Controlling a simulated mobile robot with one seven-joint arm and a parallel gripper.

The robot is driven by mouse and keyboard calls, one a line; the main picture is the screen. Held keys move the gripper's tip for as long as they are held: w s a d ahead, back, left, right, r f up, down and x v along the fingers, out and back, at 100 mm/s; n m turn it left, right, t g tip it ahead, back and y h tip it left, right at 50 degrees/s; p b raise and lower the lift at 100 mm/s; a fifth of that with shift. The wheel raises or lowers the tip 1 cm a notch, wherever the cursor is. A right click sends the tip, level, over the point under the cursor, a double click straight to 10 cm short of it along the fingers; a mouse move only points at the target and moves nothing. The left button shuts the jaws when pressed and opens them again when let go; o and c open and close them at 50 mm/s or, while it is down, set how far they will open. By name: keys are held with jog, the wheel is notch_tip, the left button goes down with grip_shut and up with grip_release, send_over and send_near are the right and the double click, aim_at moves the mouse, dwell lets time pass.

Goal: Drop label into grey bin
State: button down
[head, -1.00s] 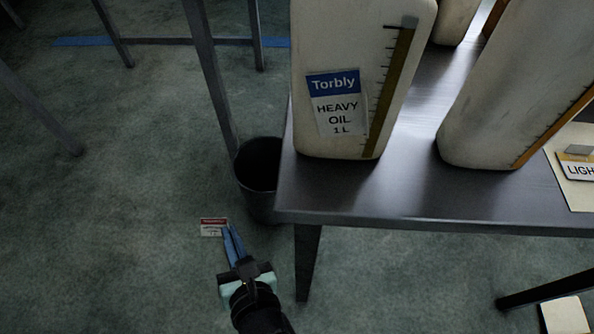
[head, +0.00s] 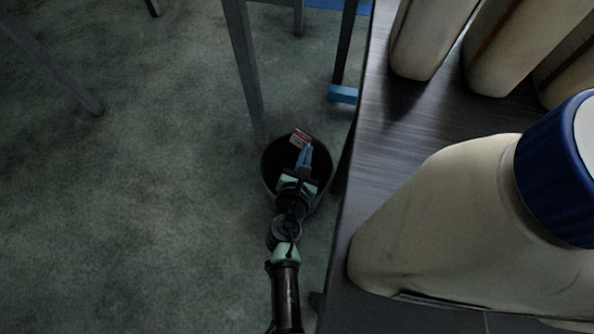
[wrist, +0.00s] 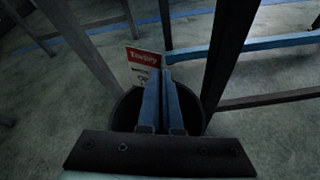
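The label (head: 299,138) is a small white card with a red band. It also shows in the wrist view (wrist: 143,58), tilted at the fingertips. My gripper (head: 305,155) has blue fingers shut on the label's lower edge; the fingers also show in the wrist view (wrist: 162,76). The dark grey bin (head: 269,165) stands on the floor left of the table, and in the head view the label and gripper overlap its mouth. In the wrist view the bin (wrist: 128,112) lies behind the fingers. The label's exact height over the rim is hard to tell.
The dark table (head: 385,150) stands just right of the bin. A large jug with a blue cap (head: 555,170) is near its edge, and several other jugs stand farther back. A table leg (head: 243,65) rises beyond the bin. The carpet to the left is clear.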

notch_tip(320, 180, down, 6)
jog(key=b, duration=0.6)
jog(key=c, duration=1.6)
grip_release()
jog(key=c, duration=1)
grip_release()
jog(key=p+v, duration=0.3)
jog(key=v, duration=0.9)
jog(key=shift+s+a+r, duration=0.15)
jog(key=shift+s, duration=0.25)
